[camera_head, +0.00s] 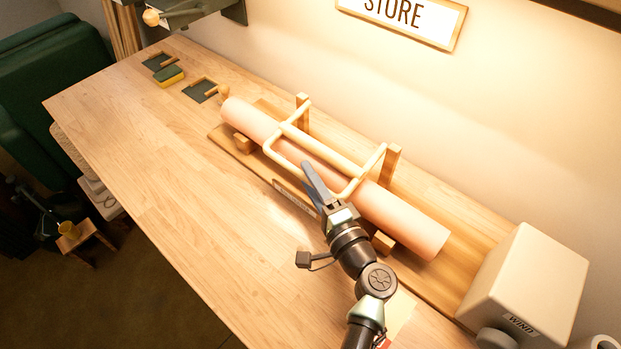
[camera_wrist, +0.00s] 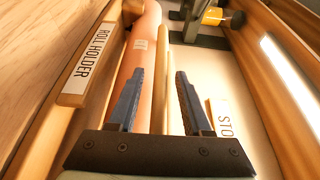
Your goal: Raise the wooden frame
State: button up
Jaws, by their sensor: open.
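The wooden frame (camera_head: 330,151) is pale, with bars lying along and across the top of a long peach-coloured roll (camera_head: 412,225). Two wooden posts (camera_head: 391,165) stand behind the roll near the frame's ends. My gripper (camera_head: 312,172) is open at the frame's front side, above the roll, and hides part of the front bar. In the wrist view, a pale wooden bar (camera_wrist: 161,95) shows between my two fingers (camera_wrist: 160,78). I cannot tell if either finger touches it. The roll (camera_wrist: 144,45) lies beyond the left finger.
The roll lies on a wooden holder labelled ROLL HOLDER (camera_wrist: 88,65). A beige box marked WIND (camera_head: 525,285) stands at the right. The table front (camera_head: 170,170) is clear. A STORE sign (camera_head: 405,18) hangs on the wall.

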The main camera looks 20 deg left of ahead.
grip_shut()
dwell(1.3)
